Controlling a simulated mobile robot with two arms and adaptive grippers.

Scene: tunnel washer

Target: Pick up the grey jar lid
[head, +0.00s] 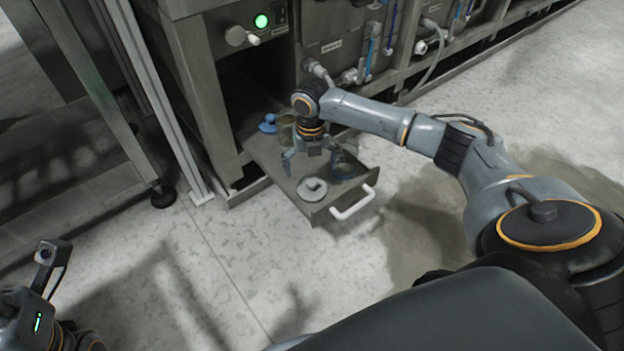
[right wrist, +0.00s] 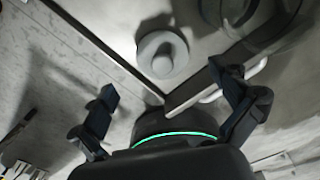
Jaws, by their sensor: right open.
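The grey jar lid (head: 312,188), a round disc with a raised knob, lies flat on the pulled-out drawer (head: 326,208) near its front left corner. It also shows in the right wrist view (right wrist: 162,55), top centre. My right gripper (head: 311,162) is over the drawer, pointing down, just behind the lid in the head view. In the right wrist view its fingers (right wrist: 163,85) are spread wide with nothing between them, and the lid appears beyond the fingertips. Part of my left gripper (head: 48,275) shows at the lower left edge; its jaws are unclear.
A glass jar (head: 346,166) is on the drawer right of the gripper; it also shows in the right wrist view (right wrist: 262,18). Another jar (head: 287,131) and a blue lid (head: 268,123) are farther back. A white handle (head: 352,205) juts from the drawer front. The floor ahead is clear.

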